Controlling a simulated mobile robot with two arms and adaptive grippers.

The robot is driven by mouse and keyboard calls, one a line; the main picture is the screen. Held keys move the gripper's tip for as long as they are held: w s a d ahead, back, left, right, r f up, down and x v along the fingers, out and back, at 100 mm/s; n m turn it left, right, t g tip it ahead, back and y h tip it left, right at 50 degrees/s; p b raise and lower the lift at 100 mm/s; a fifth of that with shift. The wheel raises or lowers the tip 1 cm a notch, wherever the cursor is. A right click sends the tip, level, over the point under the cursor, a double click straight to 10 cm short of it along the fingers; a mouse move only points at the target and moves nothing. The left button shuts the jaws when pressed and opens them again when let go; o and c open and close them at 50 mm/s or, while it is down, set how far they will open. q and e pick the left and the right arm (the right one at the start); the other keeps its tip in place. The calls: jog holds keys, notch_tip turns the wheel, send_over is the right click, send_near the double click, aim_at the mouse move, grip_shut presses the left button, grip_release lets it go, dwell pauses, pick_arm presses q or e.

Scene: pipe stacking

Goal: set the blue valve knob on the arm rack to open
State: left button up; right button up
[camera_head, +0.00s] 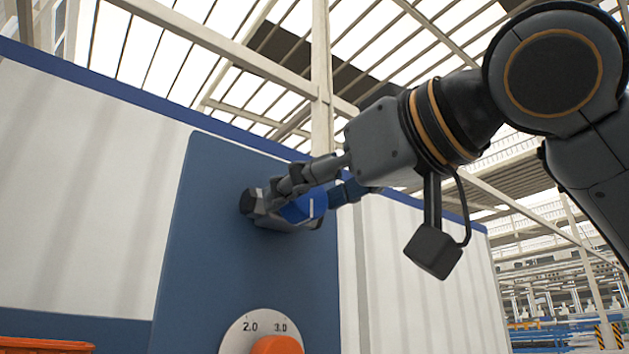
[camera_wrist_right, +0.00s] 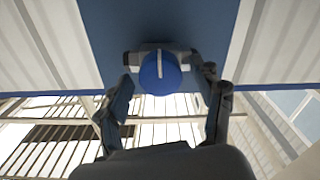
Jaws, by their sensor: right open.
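The blue valve knob (camera_head: 305,207) sits on a grey pipe fitting (camera_head: 262,218) on a dark blue panel. It bears a white line mark. My right gripper (camera_head: 296,190) reaches in from the right and its fingers are around the knob in the head view. In the right wrist view the knob (camera_wrist_right: 160,72) lies between the tips of the open right gripper (camera_wrist_right: 162,88), with its white mark pointing up and down. A gap shows on the knob's left side; I cannot tell whether the right finger touches it. My left gripper is not in view.
White corrugated walls (camera_head: 90,170) flank the panel. An orange crate edge (camera_head: 45,345) shows at the lower left.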

jog(key=shift+w+a+f, duration=0.1)
jog(key=shift+w+a, duration=0.05)
jog(key=shift+w, duration=0.05)
jog(key=shift+c, duration=0.2)
jog(key=shift+s, duration=0.1)
jog(key=c, duration=1.1)
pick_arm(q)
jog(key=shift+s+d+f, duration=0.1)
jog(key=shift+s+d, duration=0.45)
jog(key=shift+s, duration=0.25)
